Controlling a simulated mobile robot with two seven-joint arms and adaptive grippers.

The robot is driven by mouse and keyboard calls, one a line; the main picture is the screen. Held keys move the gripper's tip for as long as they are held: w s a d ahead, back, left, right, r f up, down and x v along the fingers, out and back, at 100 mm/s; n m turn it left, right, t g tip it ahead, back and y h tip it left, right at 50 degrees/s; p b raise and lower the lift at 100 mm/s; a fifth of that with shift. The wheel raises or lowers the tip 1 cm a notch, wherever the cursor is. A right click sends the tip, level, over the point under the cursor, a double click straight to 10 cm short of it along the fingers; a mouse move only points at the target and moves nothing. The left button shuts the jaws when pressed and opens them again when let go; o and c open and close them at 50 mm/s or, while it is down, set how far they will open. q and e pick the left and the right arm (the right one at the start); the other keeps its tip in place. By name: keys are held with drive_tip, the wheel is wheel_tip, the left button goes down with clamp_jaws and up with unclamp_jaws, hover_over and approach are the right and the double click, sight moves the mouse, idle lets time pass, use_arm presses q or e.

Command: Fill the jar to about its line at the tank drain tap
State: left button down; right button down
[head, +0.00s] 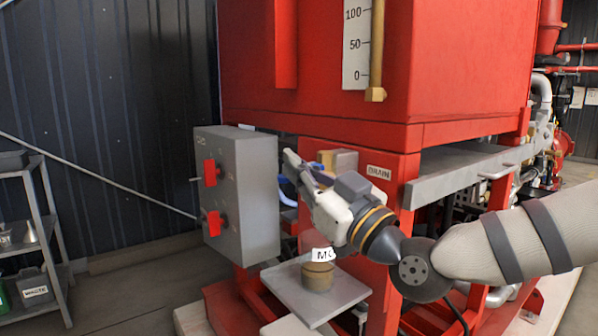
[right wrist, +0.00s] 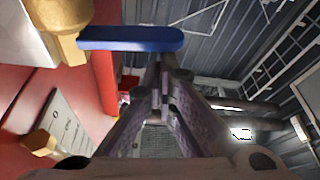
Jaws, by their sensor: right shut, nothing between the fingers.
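The brass drain tap (head: 340,159) sits on the red tank frame beside the DRAIN label (head: 378,172), largely hidden behind my right gripper. Its brass body (right wrist: 70,25) and blue lever (right wrist: 130,38) show in the right wrist view. A bit of blue (head: 286,188) shows left of the gripper in the head view. My right gripper (head: 290,162) is shut and empty, its tips close to the lever; contact cannot be told. A brownish jar (head: 318,277) with a white label stands upright on a grey shelf below. Its line and fill level cannot be made out. My left gripper is out of view.
A grey switch box (head: 252,195) with red handles stands just left of my right gripper. The red tank (head: 450,60) rises above, with a level scale (head: 356,45). A grey ledge (head: 460,180) juts out at right. A shelf rack (head: 40,220) stands far left.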

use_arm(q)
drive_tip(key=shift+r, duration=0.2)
use_arm(e)
drive_tip(key=n, duration=0.1)
drive_tip(key=f+n+g, duration=0.1)
drive_tip(key=n+y, duration=0.1)
drive_tip(key=n, duration=0.1)
drive_tip(key=shift+w+f, duration=0.1)
drive_tip(key=shift+f, duration=0.2)
use_arm(q)
drive_tip(key=shift+p, duration=0.3)
use_arm(e)
drive_tip(key=shift+r, duration=0.1)
